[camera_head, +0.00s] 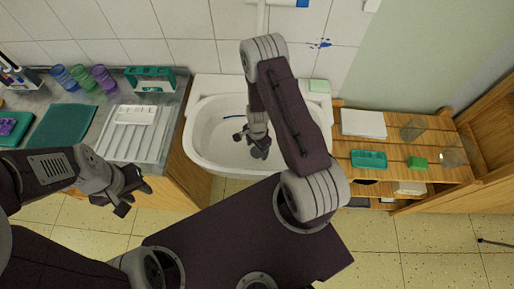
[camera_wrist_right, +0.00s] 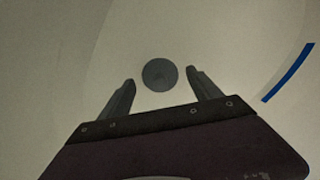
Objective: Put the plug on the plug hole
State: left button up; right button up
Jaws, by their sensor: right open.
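The white sink (camera_head: 205,135) stands against the tiled wall, in the middle of the head view. My right gripper (camera_head: 250,146) is down inside its basin, open and empty, fingers pointing into the bowl. In the right wrist view, a round dark grey disc (camera_wrist_right: 160,74) lies on the basin floor, just beyond and between the open fingertips (camera_wrist_right: 160,84). I cannot tell whether this disc is the plug or the plug hole. The arm hides part of the basin in the head view. My left gripper (camera_head: 134,196) is open and empty, in front of the left counter.
A thin blue strip (camera_wrist_right: 289,72) lies in the basin right of the fingers. A white draining tray (camera_head: 130,140), coloured cups (camera_head: 82,78) and a green rack (camera_head: 150,79) are on the left counter. A wooden shelf (camera_head: 440,174) stands right of the sink.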

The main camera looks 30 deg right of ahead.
notch_tip(320, 180, up, 8)
jog(key=p, duration=0.5)
jog(key=shift+f, duration=0.25)
notch_tip(320, 180, up, 3)
notch_tip(320, 180, up, 13)
jog(key=n, duration=0.7)
send_over(257, 149)
jog(key=s+a, duration=0.2)
jog(key=a, duration=0.1)
jog(key=s+a+r+n+t, duration=0.1)
jog(key=s+a+r+n, duration=0.1)
jog(key=s+r+n, duration=0.4)
jog(key=shift+s+r+n, duration=0.15)
jog(key=shift+r+n, duration=0.6)
jog(key=shift+n, duration=0.35)
jog(key=shift+s, duration=0.1)
jog(key=shift+d, duration=0.1)
